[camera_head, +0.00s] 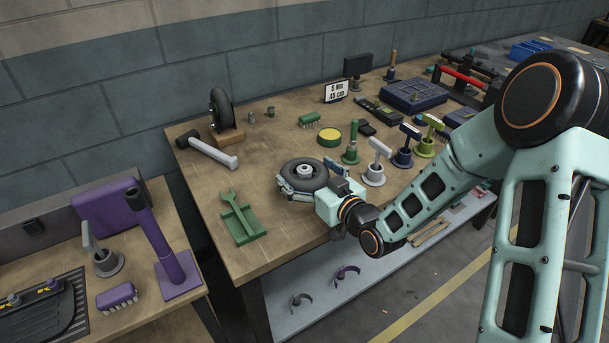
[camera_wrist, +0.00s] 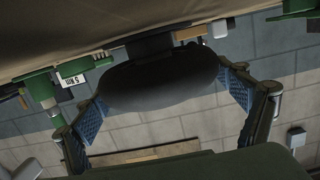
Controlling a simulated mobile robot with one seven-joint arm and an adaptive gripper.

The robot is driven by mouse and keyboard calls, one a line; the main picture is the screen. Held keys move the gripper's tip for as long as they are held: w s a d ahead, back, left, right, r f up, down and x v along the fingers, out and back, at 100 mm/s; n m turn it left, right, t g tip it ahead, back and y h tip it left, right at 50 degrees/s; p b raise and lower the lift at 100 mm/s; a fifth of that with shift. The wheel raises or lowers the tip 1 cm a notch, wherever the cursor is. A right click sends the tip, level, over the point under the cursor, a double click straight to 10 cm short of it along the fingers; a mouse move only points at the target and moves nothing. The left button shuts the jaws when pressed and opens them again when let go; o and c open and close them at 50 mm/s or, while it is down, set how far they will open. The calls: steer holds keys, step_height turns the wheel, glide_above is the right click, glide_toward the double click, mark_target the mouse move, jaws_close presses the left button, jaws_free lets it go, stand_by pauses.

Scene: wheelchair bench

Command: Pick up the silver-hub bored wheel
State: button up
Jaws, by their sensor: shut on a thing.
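The silver-hub wheel (camera_head: 305,171) has a black tyre and a pale metal hub. It lies flat, hub up, at the front middle of the wooden bench in the head view. I cannot tell whether it rests on the bench top or sits just clear of it. My gripper (camera_head: 300,182) reaches in from the right and is shut on the tyre, with a finger on each side. In the wrist view the dark tyre (camera_wrist: 160,82) fills the space between the blue finger pads and hides its own hub.
Another black wheel (camera_head: 221,108) stands upright in a wooden block. A hammer (camera_head: 208,150) and a green tray (camera_head: 241,222) with a green wrench lie left. A yellow-topped green disc (camera_head: 330,137) and several upright tools, including a white-headed one (camera_head: 376,165), stand close behind and right.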

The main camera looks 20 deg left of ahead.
mark_target(305, 167)
steer(key=shift+r, duration=0.15)
steer(key=shift+r+p, duration=0.45)
steer(key=shift+r, duration=0.1)
step_height(305, 167, up, 3)
steer(key=shift+f+p, duration=0.2)
steer(key=shift+p, duration=0.65)
steer(key=s+d+r+p, duration=0.1)
steer(key=r, duration=0.1)
steer(key=d+r+p, duration=0.1)
steer(key=d+r, duration=0.1)
steer(key=s+d+r+p, duration=0.1)
steer(key=r+p, duration=0.1)
steer(key=shift+s+d, duration=0.2)
steer(key=shift+s, duration=0.1)
steer(key=s+d+r+p, duration=0.1)
steer(key=d, duration=0.1)
steer(key=s+d+r+p, duration=0.1)
steer(key=d, duration=0.1)
steer(key=s+d+r+p, duration=0.1)
steer(key=s, duration=0.1)
steer(key=shift+d, duration=0.4)
steer(key=shift+d+p, duration=0.15)
steer(key=shift+p, duration=1.05)
steer(key=p, duration=0.2)
steer(key=d+p, duration=0.1)
steer(key=shift+s+r+p, duration=0.15)
steer(key=shift+s+p, duration=0.2)
steer(key=shift+p, duration=0.05)
